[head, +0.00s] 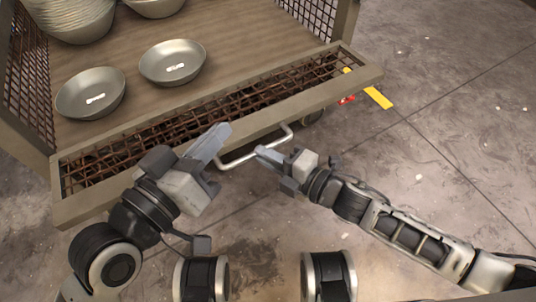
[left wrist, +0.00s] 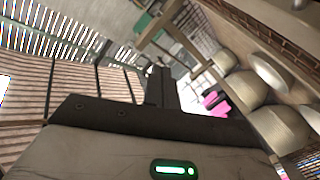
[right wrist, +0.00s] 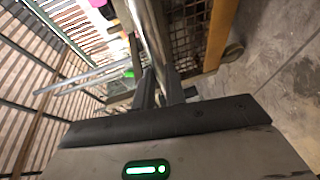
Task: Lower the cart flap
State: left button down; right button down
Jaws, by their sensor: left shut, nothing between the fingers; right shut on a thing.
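The cart flap (head: 330,88) is a wooden frame with a rusty wire mesh, across the front of the cart. It appears foreshortened, and I cannot tell its exact tilt. A pale metal handle (head: 287,136) sticks out from its outer rail. My right gripper (head: 262,152) is shut on the handle's bar; in the right wrist view the bar (right wrist: 151,35) runs up from between the fingers. My left gripper (head: 222,134) is shut and empty, its fingertips by the flap's outer rail near the handle's left end. It hides part of the rail and handle.
Two metal bowls (head: 172,62) (head: 91,93) lie apart on the cart's wooden floor (head: 235,45). A bowl stack (head: 75,18) stands behind them. Mesh walls (head: 28,75) close the sides. Yellow tape (head: 378,97) marks the concrete floor, which is clear at right.

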jog(key=c, duration=1.5)
grip_release()
jog(key=shift+r, duration=0.15)
jog(key=shift+o, duration=0.2)
